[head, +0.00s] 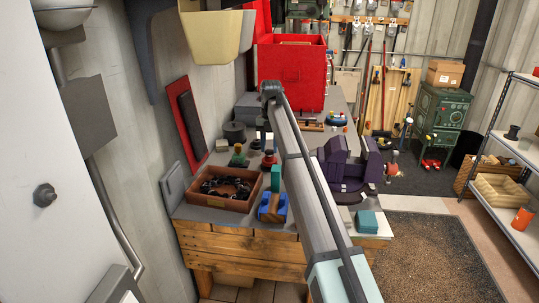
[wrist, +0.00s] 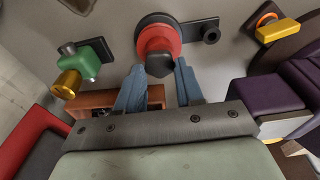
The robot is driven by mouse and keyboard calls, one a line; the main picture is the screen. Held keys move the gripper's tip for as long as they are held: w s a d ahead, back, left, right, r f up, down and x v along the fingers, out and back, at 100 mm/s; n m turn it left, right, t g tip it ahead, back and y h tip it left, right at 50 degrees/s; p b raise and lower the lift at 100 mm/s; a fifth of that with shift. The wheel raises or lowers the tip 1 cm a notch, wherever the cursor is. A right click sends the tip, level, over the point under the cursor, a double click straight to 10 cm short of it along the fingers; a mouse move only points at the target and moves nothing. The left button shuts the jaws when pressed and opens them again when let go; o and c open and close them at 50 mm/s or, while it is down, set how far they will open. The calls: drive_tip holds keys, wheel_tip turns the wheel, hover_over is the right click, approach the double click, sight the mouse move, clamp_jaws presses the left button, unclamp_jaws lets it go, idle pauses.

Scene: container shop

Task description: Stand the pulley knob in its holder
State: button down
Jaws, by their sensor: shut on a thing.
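The pulley knob shows in the wrist view as a dark grey angular grip (wrist: 159,65) with a red round disc (wrist: 158,40) beyond it. My gripper (wrist: 162,77) has its two blue-grey fingers on either side of the grip and is shut on it. A dark round base with a side arm and a short round peg (wrist: 210,35) lies behind the disc. I cannot tell whether the knob is seated in this base or held above it. In the head view, the red disc (head: 268,158) is small, below my gripper (head: 264,146), on the bench.
A green block with a brass cylinder (wrist: 90,59) stands left of the knob. A purple vise (head: 348,165) is to the right. A brown tray of dark parts (head: 195,199) and a blue holder with a wooden block (head: 266,217) are nearer. A red box (head: 290,75) stands behind.

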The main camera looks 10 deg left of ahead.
drive_tip(key=shift+w+d+r, duration=0.2)
drive_tip(key=shift+w+r, duration=0.05)
drive_tip(key=shift+r, duration=0.3)
drive_tip(key=shift+w+d+r, duration=0.15)
drive_tip(key=shift+w+r, duration=0.1)
drive_tip(key=shift+r, duration=0.25)
drive_tip(key=shift+s+d+m, duration=0.1)
drive_tip(key=shift+d+m, duration=0.15)
drive_tip(key=shift+m, duration=0.15)
drive_tip(key=d+r+m+t+y, duration=0.1)
drive_tip(key=d+r+m, duration=0.1)
drive_tip(key=d+m, duration=0.4)
drive_tip(key=m, duration=0.5)
drive_tip(key=shift+s+r+y, duration=0.15)
drive_tip(key=shift+s+y, duration=0.15)
drive_tip(key=shift+s, duration=0.1)
drive_tip(key=shift+f, duration=2.1)
drive_tip(key=shift+f, duration=0.85)
